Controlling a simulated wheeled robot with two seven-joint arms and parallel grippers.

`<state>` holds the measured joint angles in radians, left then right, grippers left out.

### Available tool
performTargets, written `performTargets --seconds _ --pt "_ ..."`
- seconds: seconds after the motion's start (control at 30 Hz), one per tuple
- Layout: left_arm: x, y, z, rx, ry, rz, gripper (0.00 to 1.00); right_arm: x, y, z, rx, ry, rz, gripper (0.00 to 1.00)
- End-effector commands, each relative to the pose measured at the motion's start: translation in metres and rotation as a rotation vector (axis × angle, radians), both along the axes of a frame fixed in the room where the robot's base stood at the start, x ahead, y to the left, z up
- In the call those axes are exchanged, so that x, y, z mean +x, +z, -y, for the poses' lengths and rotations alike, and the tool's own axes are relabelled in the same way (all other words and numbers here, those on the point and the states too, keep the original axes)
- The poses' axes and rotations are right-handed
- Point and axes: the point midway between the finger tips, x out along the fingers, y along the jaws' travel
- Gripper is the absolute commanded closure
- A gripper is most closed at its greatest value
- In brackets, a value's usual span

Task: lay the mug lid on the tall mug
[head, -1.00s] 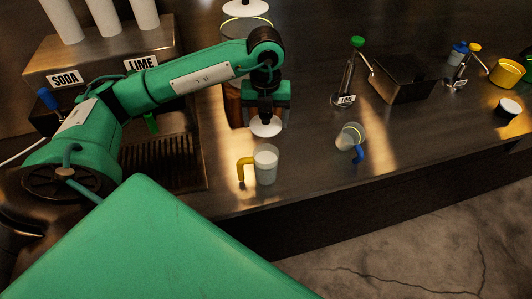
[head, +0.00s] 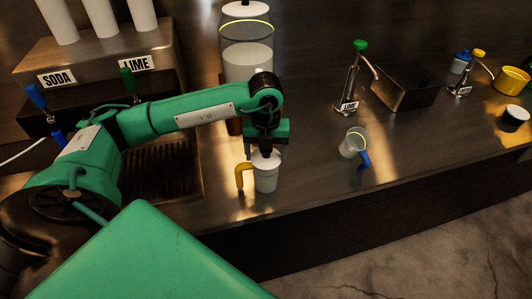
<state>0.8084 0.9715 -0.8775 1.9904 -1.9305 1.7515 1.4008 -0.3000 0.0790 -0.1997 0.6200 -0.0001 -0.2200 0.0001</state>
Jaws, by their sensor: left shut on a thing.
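The tall mug (head: 265,180) is a whitish cup with a yellow handle on its left, standing upright on the metal counter. My left gripper (head: 266,150) points down directly over it, shut on the white round mug lid (head: 266,159). The lid is at the height of the mug's rim and covers its opening from this view; whether it touches the rim all round I cannot tell. My right gripper is not in view.
A clear glass mug with a blue handle (head: 352,144) stands to the right. Behind are a large clear dispenser (head: 246,50), a green-topped lime bottle (head: 350,85) and a dark metal bin (head: 408,83). The counter's front edge runs close before the mug.

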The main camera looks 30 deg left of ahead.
Motion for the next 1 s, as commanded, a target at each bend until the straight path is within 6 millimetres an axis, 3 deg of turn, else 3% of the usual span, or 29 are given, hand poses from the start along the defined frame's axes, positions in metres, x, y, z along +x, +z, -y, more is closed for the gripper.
performTargets --seconds 0.07,0.1,0.2,0.6,1.0 --pt "0.000 -0.002 0.000 0.000 0.000 0.000 0.46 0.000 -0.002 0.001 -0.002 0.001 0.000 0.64" --pt "0.000 -0.001 0.000 0.000 0.000 0.000 0.20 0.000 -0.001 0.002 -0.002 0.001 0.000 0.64" --pt "0.000 -0.001 0.000 0.000 0.000 0.000 0.02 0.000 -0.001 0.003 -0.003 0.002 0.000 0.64" --pt "0.001 0.006 0.000 -0.001 -0.001 0.003 0.02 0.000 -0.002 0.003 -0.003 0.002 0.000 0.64" --pt "0.001 0.086 0.001 -0.001 -0.001 0.006 0.02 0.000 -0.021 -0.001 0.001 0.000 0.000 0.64"
